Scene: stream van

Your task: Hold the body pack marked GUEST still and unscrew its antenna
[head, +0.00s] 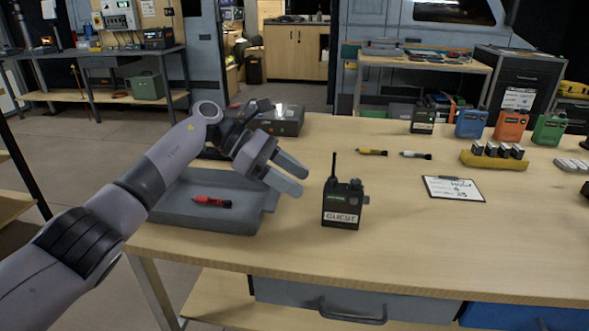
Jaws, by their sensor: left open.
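The black body pack marked GUEST (342,205) stands upright on the wooden table, its white label facing me. Its thin black antenna (333,168) rises from the top left of the pack. My left gripper (296,178) is open and empty to the left of the pack, above the table and near the grey tray. Its fingers point right toward the pack and appear apart from it. My right gripper is not in view.
A grey tray (169,221) with a red marker-like item (212,202) lies left of the pack. A clipboard (454,189) lies to the right. Coloured packs (471,124) stand at the back right. The table front is clear.

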